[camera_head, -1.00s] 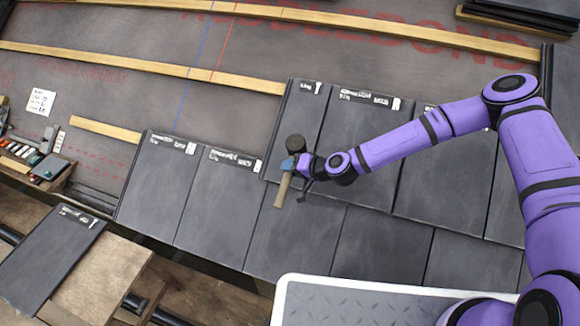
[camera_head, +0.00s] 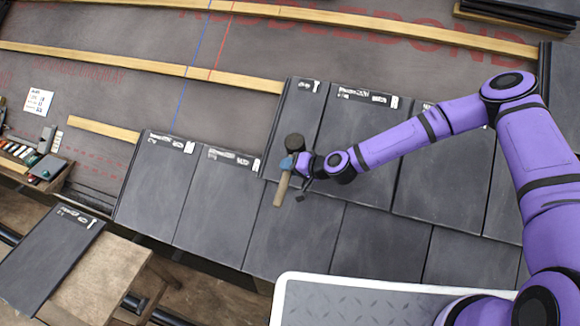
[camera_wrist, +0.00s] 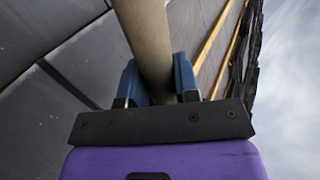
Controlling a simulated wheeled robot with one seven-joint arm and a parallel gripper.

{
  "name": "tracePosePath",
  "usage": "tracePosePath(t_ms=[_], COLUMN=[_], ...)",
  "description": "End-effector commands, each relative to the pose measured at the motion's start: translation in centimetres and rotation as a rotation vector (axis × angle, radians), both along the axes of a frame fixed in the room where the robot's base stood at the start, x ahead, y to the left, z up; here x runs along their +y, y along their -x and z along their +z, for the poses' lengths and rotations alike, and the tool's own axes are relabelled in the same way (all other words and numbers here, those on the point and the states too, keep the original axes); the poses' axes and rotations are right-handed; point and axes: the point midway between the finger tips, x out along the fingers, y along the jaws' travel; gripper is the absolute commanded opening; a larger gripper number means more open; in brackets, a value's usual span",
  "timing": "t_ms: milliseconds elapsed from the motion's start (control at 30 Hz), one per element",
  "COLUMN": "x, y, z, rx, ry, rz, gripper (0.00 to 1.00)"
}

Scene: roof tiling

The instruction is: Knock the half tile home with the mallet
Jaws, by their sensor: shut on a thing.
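The mallet has a dark round head (camera_head: 294,142) and a pale wooden handle (camera_head: 281,190). My gripper (camera_head: 289,164) is shut on the handle close below the head. In the wrist view its two blue fingers (camera_wrist: 157,85) clamp the handle (camera_wrist: 145,40) from both sides. The half tile (camera_head: 298,112) is the narrow dark tile at the left end of the upper row, with a printed label at its top. The mallet head shows over its lower part. I cannot tell whether the head touches it. The mallet and gripper hide part of its lower end.
A full tile (camera_head: 365,140) lies to the right of the half tile, and a lower tile row (camera_head: 215,205) runs below. Wooden battens (camera_head: 150,64) cross the bare membrane at upper left. A loose tile (camera_head: 45,255) lies on a wooden stand at lower left.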

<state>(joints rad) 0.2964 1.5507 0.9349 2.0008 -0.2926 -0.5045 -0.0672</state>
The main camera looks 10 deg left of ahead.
Motion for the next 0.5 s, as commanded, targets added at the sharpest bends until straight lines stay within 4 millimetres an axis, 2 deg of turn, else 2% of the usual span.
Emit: tracePosePath(t_ms=[233,500], x=[0.0,-0.9], y=[-0.3,-3.4], z=[-0.4,-5.8], rx=[-0.001,0.0], ry=[-0.001,-0.002], rz=[-0.001,-0.005], gripper=[0.0,0.0])
